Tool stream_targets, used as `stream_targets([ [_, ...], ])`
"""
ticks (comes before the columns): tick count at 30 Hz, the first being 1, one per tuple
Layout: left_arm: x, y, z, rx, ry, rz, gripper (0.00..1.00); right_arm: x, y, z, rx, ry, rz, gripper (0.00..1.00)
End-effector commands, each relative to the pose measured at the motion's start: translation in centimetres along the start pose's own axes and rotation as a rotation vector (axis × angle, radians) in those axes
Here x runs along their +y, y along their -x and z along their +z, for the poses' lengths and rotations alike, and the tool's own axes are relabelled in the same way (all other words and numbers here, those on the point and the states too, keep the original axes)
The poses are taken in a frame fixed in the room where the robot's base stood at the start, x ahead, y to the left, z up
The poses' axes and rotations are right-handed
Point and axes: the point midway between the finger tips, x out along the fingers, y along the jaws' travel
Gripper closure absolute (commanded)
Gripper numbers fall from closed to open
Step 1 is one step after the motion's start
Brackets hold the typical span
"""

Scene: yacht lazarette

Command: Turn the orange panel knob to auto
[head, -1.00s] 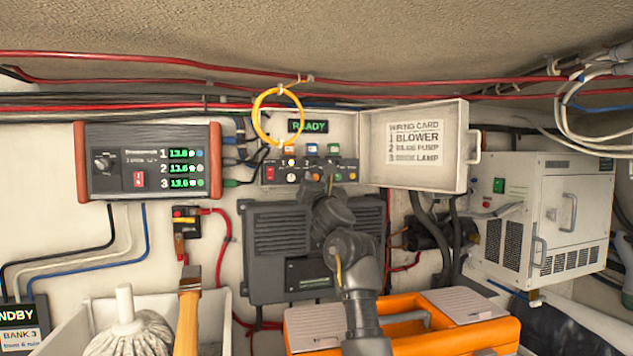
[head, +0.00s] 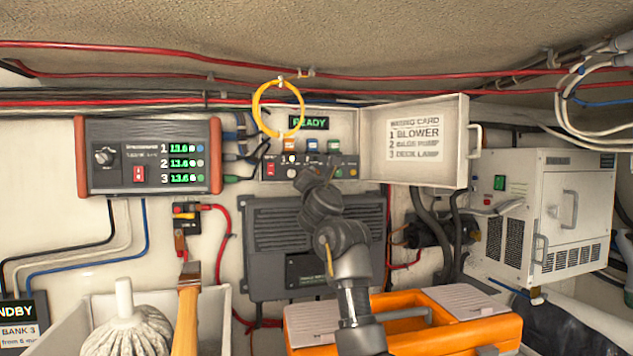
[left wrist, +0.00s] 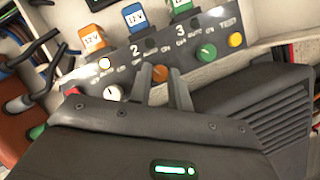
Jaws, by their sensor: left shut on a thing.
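The orange knob (left wrist: 160,73) is the middle one of three on the grey control strip (head: 277,169), under the number 2. My left gripper (left wrist: 160,82) has one finger on each side of it and is shut on it, tilted. In the head view my left gripper (head: 309,176) covers the orange knob. Small marks, including AUTO, are printed above the knobs; the orange knob's pointer is too unclear to read. My right gripper is in neither view.
A white knob (left wrist: 113,92) and a green knob (left wrist: 205,53) flank the orange one closely. A yellow button (left wrist: 235,40) sits by TEST. A yellow ring (head: 278,108) hangs over the panel. An open cover (head: 413,145) stands to the right; an orange toolbox (head: 460,335) lies below.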

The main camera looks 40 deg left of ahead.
Motion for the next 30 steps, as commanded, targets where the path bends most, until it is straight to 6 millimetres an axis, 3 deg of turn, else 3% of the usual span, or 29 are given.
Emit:
stream_targets([
  [15, 0.3, -0.1, 0.1, 0.001, -0.325, -0.136, 1.0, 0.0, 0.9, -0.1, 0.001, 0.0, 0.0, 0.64],
  [30, 0.3, -0.1, 0.1, 0.001, -0.402, -0.167, 1.0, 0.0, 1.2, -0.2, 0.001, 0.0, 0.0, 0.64],
])
